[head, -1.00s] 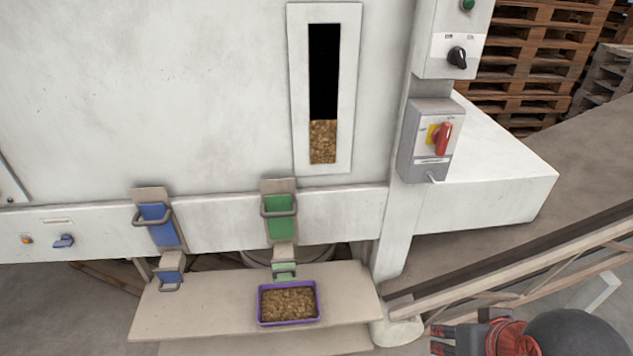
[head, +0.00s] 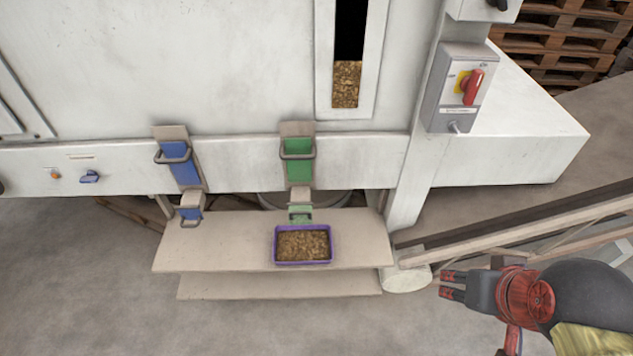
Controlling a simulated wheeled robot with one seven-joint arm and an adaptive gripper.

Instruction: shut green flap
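The green flap (head: 299,162) is a green plate with a grey bar handle in a chute on the white machine's lower beam. A smaller pale green piece (head: 300,213) with a handle sits below it, above the shelf. A purple tray (head: 276,246) full of brown pellets stands on the shelf just under this chute. I cannot tell whether pellets are flowing. My gripper (head: 447,286) is at the lower right, pointing left, beyond the shelf's right end and apart from the flap. Its two dark-tipped red fingers show a gap and hold nothing.
A blue flap (head: 180,163) with a similar handle is left of the green one. The shelf (head: 215,247) is otherwise bare. A white post (head: 410,195) and a slanting rail (head: 520,231) stand between my gripper and the machine. A red switch (head: 472,87) is above.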

